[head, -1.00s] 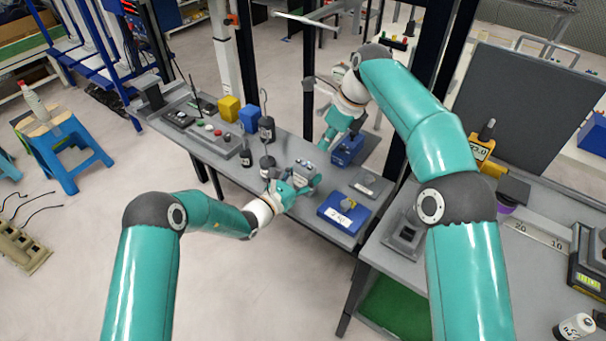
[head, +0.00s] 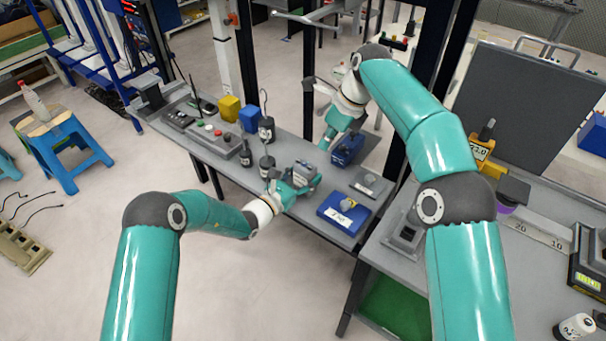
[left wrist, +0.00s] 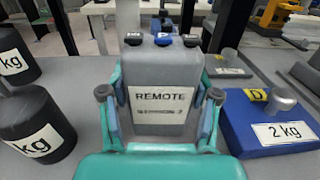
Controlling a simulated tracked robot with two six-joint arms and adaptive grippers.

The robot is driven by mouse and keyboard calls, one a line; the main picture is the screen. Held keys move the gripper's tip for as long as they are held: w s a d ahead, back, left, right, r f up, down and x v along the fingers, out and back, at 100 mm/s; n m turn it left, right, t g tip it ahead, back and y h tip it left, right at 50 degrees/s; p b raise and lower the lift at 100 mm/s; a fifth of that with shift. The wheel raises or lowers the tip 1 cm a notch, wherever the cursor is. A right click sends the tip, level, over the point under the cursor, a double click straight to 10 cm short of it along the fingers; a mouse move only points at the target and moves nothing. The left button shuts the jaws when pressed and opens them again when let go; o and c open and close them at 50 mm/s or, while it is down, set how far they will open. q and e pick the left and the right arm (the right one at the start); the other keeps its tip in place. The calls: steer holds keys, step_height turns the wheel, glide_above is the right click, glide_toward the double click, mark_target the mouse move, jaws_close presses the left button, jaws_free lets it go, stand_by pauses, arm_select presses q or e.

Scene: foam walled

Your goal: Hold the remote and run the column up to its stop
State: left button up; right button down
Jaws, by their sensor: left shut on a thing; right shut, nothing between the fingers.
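A blue 2 kg weight (head: 343,212) lies right of the remote, with a grey plate (head: 371,183) behind it. Black kg weights (head: 267,167) stand to the left. A button box (head: 218,138) and yellow and blue blocks are farther left. Dark posts rise behind the bench.

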stand_by(0.3)
steer(key=n+t+y, duration=0.1)
steer(key=n+t, duration=0.1)
steer(key=t, duration=0.2)
glide_above(304, 162)
steer(key=w+d, duration=0.1)
steer(key=d, duration=0.1)
steer(key=f, duration=0.1)
steer(key=shift+n+t+y, duration=0.4)
steer(key=shift+n+t, duration=0.4)
steer(key=s+r, duration=0.3)
steer(key=shift+s+a, duration=0.1)
steer(key=shift+s, duration=0.15)
steer(key=shift+f, duration=0.1)
steer(key=shift+f, duration=4.35)
steer(key=shift+f, duration=0.1)
steer(key=shift+f, duration=0.25)
